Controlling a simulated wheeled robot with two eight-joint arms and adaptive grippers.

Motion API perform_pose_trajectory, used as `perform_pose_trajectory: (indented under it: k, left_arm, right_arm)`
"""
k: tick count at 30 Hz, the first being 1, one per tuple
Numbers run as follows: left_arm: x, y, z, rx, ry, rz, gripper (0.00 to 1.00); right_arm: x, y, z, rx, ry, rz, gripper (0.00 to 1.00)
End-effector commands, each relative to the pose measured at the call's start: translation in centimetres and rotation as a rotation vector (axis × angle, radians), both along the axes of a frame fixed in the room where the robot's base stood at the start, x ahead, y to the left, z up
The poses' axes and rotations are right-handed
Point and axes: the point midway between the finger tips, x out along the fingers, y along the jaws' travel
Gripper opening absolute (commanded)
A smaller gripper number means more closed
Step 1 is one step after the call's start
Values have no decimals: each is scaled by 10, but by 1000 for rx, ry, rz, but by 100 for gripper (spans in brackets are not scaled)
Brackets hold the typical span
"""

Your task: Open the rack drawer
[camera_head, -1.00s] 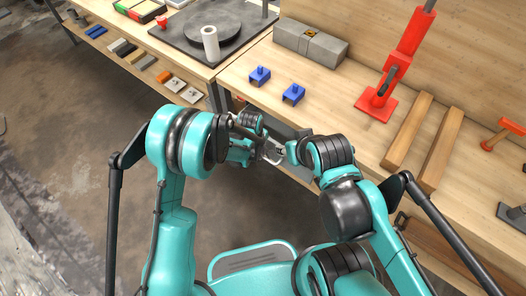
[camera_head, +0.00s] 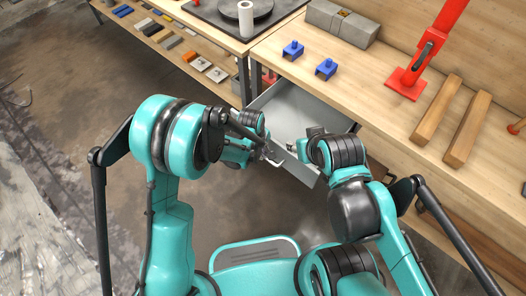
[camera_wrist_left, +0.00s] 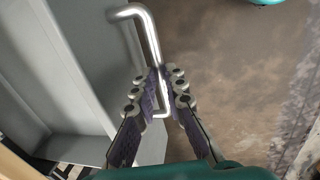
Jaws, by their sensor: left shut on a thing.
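The grey rack drawer (camera_head: 287,109) is pulled out from under the wooden workbench, and its inside looks empty in the head view. In the left wrist view its grey wall (camera_wrist_left: 78,65) fills the left side. The metal drawer handle (camera_wrist_left: 148,38) is a bent bar on the drawer front. My left gripper (camera_head: 268,155) is at the drawer front; in the left wrist view its fingers (camera_wrist_left: 160,92) are closed around the lower part of the handle. My right gripper (camera_head: 296,148) is by the right part of the drawer front, and its fingers are mostly hidden by the wrist.
The workbench (camera_head: 375,100) holds two blue pieces (camera_head: 326,69), a red stand (camera_head: 408,82), wooden bars (camera_head: 468,128) and a grey block (camera_head: 342,22). A lower shelf with small samples (camera_head: 199,64) is at left. The floor left of my arms is clear.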

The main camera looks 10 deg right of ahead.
Motion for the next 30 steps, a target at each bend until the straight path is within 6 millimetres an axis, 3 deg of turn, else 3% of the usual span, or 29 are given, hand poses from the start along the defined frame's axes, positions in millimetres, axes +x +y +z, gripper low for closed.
perform_pose_trajectory:
  k: [5, 6, 8, 20, 30]
  left_arm:
    - [0, 0, 0, 0, 0, 0, 0]
    - [0, 0, 0, 0, 0, 0, 17]
    - [0, 0, 0, 0, 0, 0, 32]
    - [0, 1, 6, 1, -1, 0, 32]
    - [-8, 10, 67, 0, 0, 1, 32]
  right_arm:
    - [0, 0, 0, 0, 0, 0, 40]
    - [0, 0, 0, 0, 0, 0, 40]
    - [0, 0, 0, 0, 0, 0, 40]
    - [0, 0, 0, 0, 0, 0, 40]
    - [0, 0, 0, 0, 0, 0, 40]
